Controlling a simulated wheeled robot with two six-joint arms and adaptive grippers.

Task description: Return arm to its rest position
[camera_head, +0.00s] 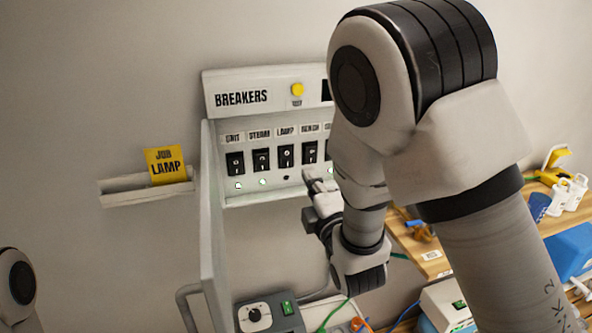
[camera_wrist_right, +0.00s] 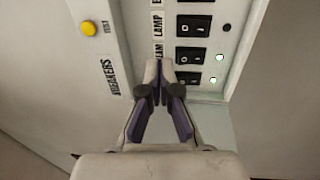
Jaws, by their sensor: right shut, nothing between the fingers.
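My right arm reaches in from the right, and its gripper (camera_head: 318,184) is in front of the breaker panel (camera_head: 262,80), just below the switch row. In the right wrist view the fingers (camera_wrist_right: 158,68) are shut with nothing between them; the tips overlap the panel, and I cannot tell whether they touch it. The lamp switch (camera_head: 286,155) is black, and the light under it is dark. It also shows in the wrist view (camera_wrist_right: 193,29). The lights under the unit switch (camera_head: 235,163) and steam switch (camera_head: 261,160) are lit. My left gripper is out of view.
The panel's open door (camera_head: 211,230) stands out at the left. A yellow job card (camera_head: 165,165) sits in a wall holder (camera_head: 120,194). A grey box with a dial (camera_head: 262,314) is below. A wooden bench (camera_head: 432,262) with tools lies right, partly behind my arm.

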